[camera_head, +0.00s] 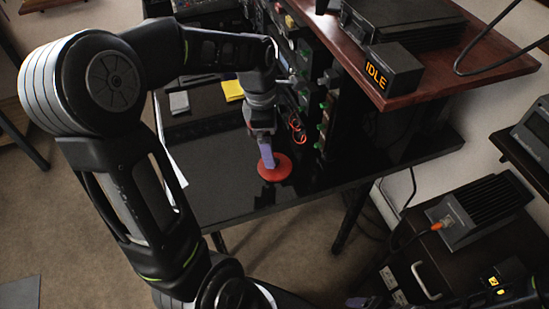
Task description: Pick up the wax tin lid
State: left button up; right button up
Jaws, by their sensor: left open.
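A round red disc (274,172), which looks like the wax tin lid, lies flat on the glossy black tabletop (225,195) near its front edge. My left gripper (268,163) points down over the disc from above, with its purple-grey fingers at the disc's middle. It is open. The fingers hide part of the disc, and I cannot tell whether they touch it. My right gripper cannot be made out in this view.
A rack of black modules with green and red parts (323,120) stands just right of the gripper. A wooden shelf (455,72) overhangs at right, with an IDLE display box (392,72). Yellow (232,90) and grey (179,102) pads lie at the back left.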

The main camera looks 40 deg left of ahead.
aim_at(283, 169)
pick_arm(q)
jog(key=shift+s+d, duration=0.1)
jog(key=shift+f, duration=1.3)
jog(key=shift+d, duration=0.1)
jog(key=f, duration=0.5)
jog(key=shift+w+d+f, duration=0.1)
jog(key=shift+w+d, duration=0.1)
jog(key=shift+w, duration=0.05)
jog(key=shift+c, duration=0.2)
jog(key=c, duration=1.2)
